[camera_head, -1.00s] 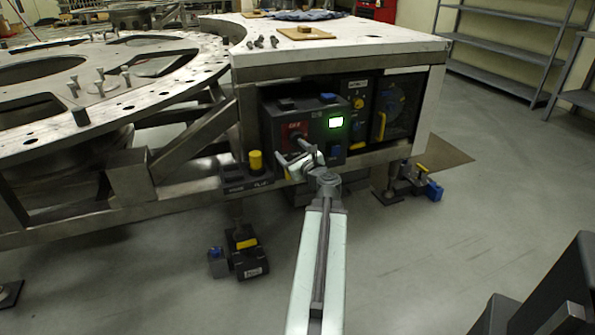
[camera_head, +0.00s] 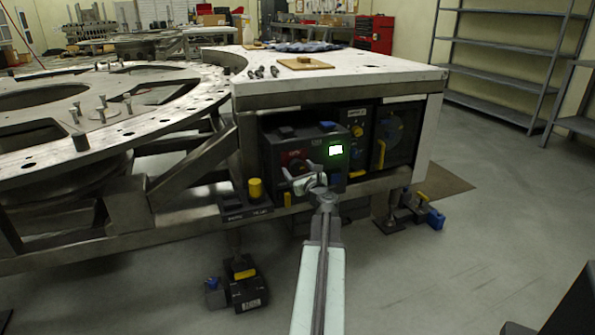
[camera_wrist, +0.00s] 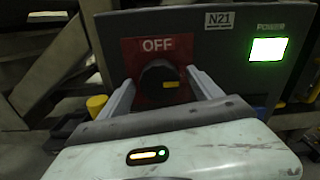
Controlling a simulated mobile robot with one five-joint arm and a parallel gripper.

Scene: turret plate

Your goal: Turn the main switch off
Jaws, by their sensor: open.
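The main switch (camera_wrist: 160,84) is a round dark knob with a small yellow mark toward its right, on a red plate (camera_wrist: 151,48) labelled OFF. The red plate also shows in the head view (camera_head: 293,158), on the dark control box (camera_head: 330,145). A green-lit POWER display (camera_wrist: 268,50) glows to its right. My gripper (camera_wrist: 160,88) is open, with one finger on each side of the knob. I cannot tell whether the fingers touch it. In the head view my gripper (camera_head: 303,182) is in front of the box, hiding the knob's lower part.
A yellow button (camera_head: 255,188) stands on a small box at the lower left of the control box. A panel with a yellow knob (camera_head: 357,131) is to the right. The white tabletop (camera_head: 380,68) overhangs the controls.

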